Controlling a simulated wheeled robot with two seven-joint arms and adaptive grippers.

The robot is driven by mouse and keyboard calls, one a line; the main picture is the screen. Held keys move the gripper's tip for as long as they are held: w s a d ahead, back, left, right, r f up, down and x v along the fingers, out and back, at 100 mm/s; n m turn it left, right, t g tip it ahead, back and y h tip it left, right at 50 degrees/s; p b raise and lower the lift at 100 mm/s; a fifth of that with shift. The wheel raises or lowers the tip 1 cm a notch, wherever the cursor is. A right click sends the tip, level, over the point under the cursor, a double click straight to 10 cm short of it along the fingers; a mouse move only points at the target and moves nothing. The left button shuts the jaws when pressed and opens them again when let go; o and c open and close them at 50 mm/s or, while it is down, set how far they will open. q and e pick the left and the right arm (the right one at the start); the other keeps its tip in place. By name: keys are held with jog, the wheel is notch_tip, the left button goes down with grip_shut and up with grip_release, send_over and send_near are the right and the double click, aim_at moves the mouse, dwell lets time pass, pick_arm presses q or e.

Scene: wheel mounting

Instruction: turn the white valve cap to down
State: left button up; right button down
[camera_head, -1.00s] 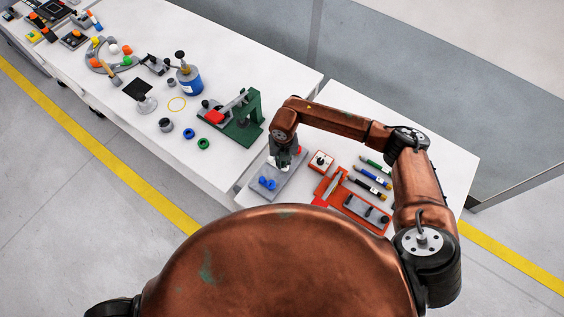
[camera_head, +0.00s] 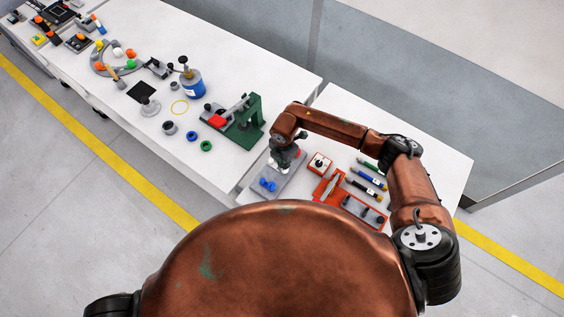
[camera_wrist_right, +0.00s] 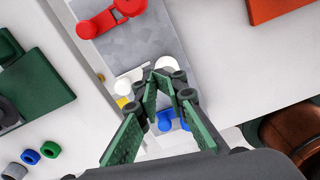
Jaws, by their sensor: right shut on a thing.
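A grey valve board lies at the left of the right-hand table in the head view (camera_head: 293,181) and fills the middle of the right wrist view (camera_wrist_right: 150,45). It carries a red valve cap (camera_wrist_right: 110,17), a white valve cap (camera_wrist_right: 166,64) with a white lever part beside it, and a blue valve cap (camera_wrist_right: 168,122). My right gripper (camera_wrist_right: 168,78) points down at the white cap, shut on it, its green-padded fingers covering part of it. The gripper also shows in the head view (camera_head: 281,165), mostly hidden by the wrist. My left gripper is out of view.
Right of the board are a small box with a knob (camera_head: 320,162), an orange tray (camera_head: 365,214) and several markers (camera_head: 370,180). A green clamp fixture (camera_head: 247,122) stands on the neighbouring table, across a gap. My right arm passes above the table.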

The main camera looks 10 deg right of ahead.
jog(key=shift+s+d+f+m, duration=0.25)
jog(key=shift+s+d+m, duration=0.2)
jog(key=shift+m, duration=0.25)
jog(key=shift+s+a+p, duration=0.1)
jog(key=shift+a+p, duration=0.05)
jog(key=shift+p, duration=0.2)
jog(key=c, duration=2.1)
grip_release()
jog(key=shift+s, duration=0.2)
jog(key=o, duration=0.4)
jog(key=shift+w+r, duration=0.1)
jog(key=shift+w, duration=0.1)
jog(key=shift+w+a+r, duration=0.1)
jog(key=shift+w+r, duration=0.05)
jog(key=shift+r, duration=0.2)
notch_tip(320, 180, up, 12)
jog(key=shift+f, duration=0.25)
jog(key=shift+f, duration=0.1)
